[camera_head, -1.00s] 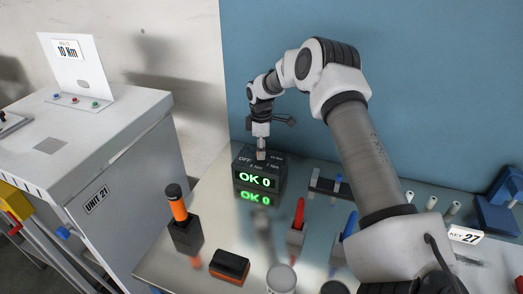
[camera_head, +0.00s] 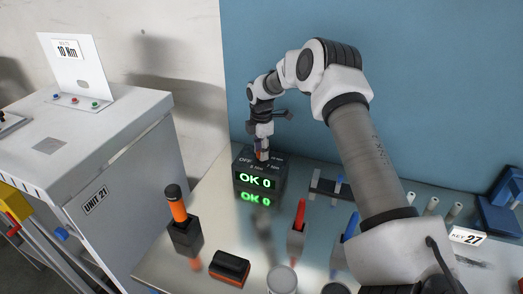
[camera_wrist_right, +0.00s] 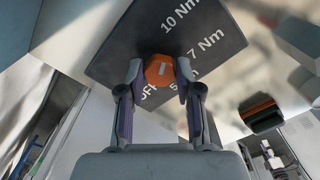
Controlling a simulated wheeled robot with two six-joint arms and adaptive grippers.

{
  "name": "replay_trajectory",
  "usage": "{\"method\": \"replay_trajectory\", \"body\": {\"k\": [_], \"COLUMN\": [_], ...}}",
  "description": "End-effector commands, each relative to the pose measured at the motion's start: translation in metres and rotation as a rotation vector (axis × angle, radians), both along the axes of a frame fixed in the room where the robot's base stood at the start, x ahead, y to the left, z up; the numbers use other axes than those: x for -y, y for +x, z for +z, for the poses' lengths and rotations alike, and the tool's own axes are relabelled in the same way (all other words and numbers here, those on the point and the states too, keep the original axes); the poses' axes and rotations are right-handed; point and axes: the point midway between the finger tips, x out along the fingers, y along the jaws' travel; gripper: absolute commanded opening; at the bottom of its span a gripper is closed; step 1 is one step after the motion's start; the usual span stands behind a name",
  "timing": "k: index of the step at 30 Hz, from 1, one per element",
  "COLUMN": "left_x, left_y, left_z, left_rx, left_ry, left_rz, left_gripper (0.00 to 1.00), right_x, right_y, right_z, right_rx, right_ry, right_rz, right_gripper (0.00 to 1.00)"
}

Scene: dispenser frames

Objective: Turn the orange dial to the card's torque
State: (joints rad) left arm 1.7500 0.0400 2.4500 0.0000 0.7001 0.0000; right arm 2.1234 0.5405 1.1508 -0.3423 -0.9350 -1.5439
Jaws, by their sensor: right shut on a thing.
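The orange dial (camera_wrist_right: 159,70) sits on top of a dark box (camera_head: 260,185), among the labels OFF, 5 Nm, 7 Nm and 10 Nm. A short white mark shows on the dial; I cannot tell surely which label it points to. The box's green display reads "OK 0". The card (camera_head: 67,50) on the cabinet at left reads "10 Nm". My right gripper (camera_wrist_right: 160,80) is shut on the dial, one finger on each side; in the head view the gripper (camera_head: 262,153) is above the box from behind. My left gripper is not in view.
An orange-handled tool stands in a black holder (camera_head: 187,236). A black and orange block (camera_head: 229,268) lies in front. Red and blue handled tools stand in holders at right. A "KEY 27" sign (camera_head: 467,236) is at far right. A blue wall rises behind the bench.

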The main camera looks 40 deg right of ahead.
Motion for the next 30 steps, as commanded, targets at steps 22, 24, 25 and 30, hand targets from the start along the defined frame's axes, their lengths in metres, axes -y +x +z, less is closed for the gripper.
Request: {"method": "replay_trajectory", "body": {"k": [22, 24, 25, 30], "left_x": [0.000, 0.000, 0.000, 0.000], "left_y": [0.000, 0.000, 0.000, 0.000], "left_z": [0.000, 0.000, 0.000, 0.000], "left_rx": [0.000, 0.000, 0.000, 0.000], "left_ry": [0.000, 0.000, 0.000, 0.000], "left_rz": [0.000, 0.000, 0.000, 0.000], "left_gripper": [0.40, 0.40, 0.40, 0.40], "right_x": [-0.001, -0.001, -0.001, -0.001], "right_y": [0.000, 0.001, 0.001, 0.001], "right_z": [0.014, 0.028, 0.035, 0.080], "right_rx": [0.000, 0.002, 0.002, 0.000], "right_ry": [0.001, 0.002, 0.001, 0.000], "right_rz": [-0.001, -0.001, -0.001, 0.000], "right_gripper": [0.59, 0.59, 0.59, 0.59]}}
